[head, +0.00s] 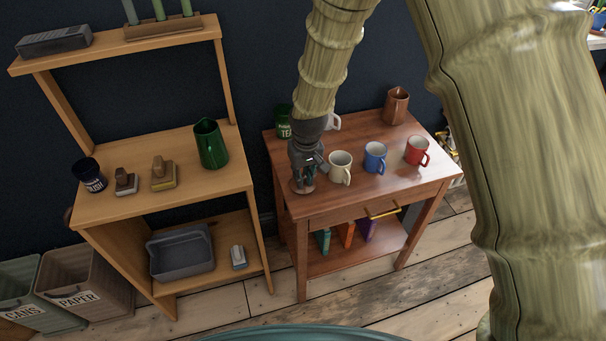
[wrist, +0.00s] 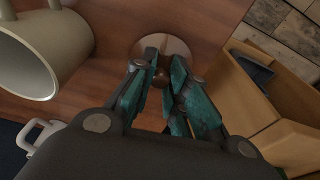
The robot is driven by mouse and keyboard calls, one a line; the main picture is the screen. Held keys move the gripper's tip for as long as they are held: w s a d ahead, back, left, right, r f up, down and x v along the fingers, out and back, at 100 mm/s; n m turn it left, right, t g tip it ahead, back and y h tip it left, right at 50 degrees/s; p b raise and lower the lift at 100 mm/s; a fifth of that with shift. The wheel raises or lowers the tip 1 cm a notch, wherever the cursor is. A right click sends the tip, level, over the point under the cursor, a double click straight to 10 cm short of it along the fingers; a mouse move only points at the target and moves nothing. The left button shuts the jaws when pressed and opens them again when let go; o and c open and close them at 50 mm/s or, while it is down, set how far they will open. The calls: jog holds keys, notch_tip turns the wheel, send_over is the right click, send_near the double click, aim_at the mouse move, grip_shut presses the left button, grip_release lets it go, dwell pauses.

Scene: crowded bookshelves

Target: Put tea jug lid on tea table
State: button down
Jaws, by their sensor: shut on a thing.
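The tea jug lid (head: 303,187) is a small pale, pinkish-brown disc; in the wrist view its disc (wrist: 178,45) carries a dark brown knob. My gripper (head: 304,179) points down and is shut on the knob; its teal-lined fingers also show in the wrist view (wrist: 161,82). The lid is at the left front corner of the tea table (head: 360,135), a reddish wooden table. It is on or just above the tabletop; I cannot tell if they touch. My fingers hide part of the lid.
Right of my gripper stand a cream mug (head: 340,167), a blue mug (head: 375,157) and a red mug (head: 417,151). Behind are a green tea tin (head: 284,122), a white mug (head: 333,122) and a brown jug (head: 396,106). A wooden shelf with a green jug (head: 210,145) stands left.

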aim_at(305, 187)
jog(key=c, duration=1.4)
grip_release()
jog(key=r, duration=0.4)
jog(key=s+r, duration=0.1)
jog(key=r, duration=0.7)
jog(key=shift+s+d, duration=0.3)
